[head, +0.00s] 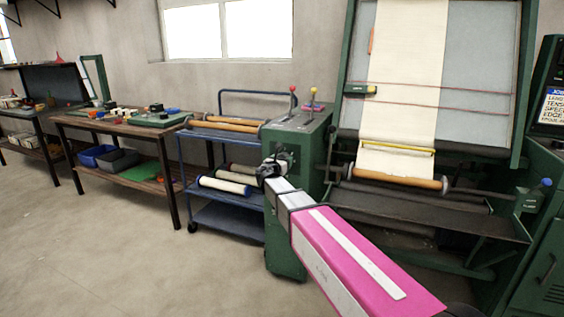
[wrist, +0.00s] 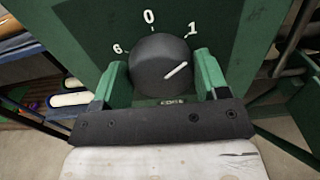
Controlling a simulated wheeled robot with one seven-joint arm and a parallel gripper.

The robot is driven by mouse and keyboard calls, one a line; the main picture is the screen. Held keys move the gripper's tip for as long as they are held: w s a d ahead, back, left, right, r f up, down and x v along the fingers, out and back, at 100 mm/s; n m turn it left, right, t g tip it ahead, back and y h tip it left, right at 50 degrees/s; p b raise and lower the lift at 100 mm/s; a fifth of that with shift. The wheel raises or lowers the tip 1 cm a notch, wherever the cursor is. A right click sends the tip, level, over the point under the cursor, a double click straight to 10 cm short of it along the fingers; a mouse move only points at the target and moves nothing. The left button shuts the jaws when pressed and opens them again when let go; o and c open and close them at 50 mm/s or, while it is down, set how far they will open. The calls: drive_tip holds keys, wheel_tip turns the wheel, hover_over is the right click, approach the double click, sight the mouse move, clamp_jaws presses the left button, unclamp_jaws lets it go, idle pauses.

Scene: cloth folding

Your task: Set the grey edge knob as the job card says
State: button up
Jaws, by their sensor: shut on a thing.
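The grey edge knob (wrist: 158,60) is a dark round knob on a green panel in the wrist view. Its white pointer line slants right and slightly up, clockwise past the mark 1. The marks 6, 0 and 1 show around its top, and a partly covered EDGE label sits below it. My gripper (wrist: 160,74) is shut on the knob, with a green finger on each side. In the head view my gripper (head: 272,168) is at the green machine cabinet, and the knob is hard to make out. The job card (head: 552,107) is cut off at the right edge; its values are out of view.
The green machine (head: 300,150) carries a pale cloth strip (head: 405,60) over rollers. A blue trolley (head: 225,220) with rolls stands left of the cabinet. Workbenches (head: 120,125) with small parts stand farther left. The floor at the front left is clear.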

drive_tip(key=shift+s+d+f+m, duration=0.1)
drive_tip(key=shift+m, duration=3.15)
drive_tip(key=shift+w+d+f+m, duration=0.1)
drive_tip(key=shift+f+m, duration=0.05)
drive_tip(key=shift+m, duration=3.05)
drive_tip(key=shift+s+d+f+m, duration=0.1)
drive_tip(key=shift+m, duration=3.15)
drive_tip(key=o, duration=0.9)
